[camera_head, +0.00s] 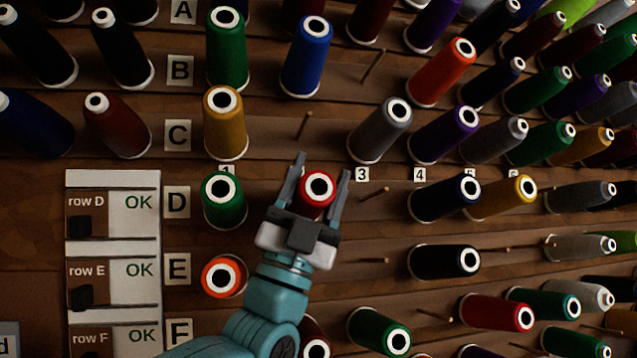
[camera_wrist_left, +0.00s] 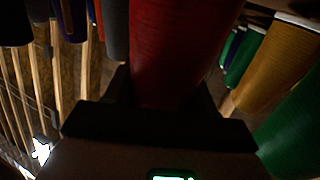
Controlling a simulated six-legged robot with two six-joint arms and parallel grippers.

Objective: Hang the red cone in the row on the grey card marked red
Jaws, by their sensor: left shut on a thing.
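The red cone (camera_head: 318,188) is in row D, between the green cone and the number 3 tag, its white end facing me. My left gripper (camera_head: 318,185) is shut on it, one finger on each side. In the left wrist view the red cone (camera_wrist_left: 180,50) fills the middle between the fingers. I cannot tell whether a peg is still inside it. At the lower left edge, a pale grey card (camera_head: 9,340) is cut off by the frame; only the letter "d" shows. My right gripper is not in view.
A green cone (camera_head: 223,198) stands close to the left of the held cone. Bare pegs show above in row C (camera_head: 304,126) and to the right in row D (camera_head: 374,193). A white panel (camera_head: 113,248) with row labels reading OK is at left. Many cones crowd the right.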

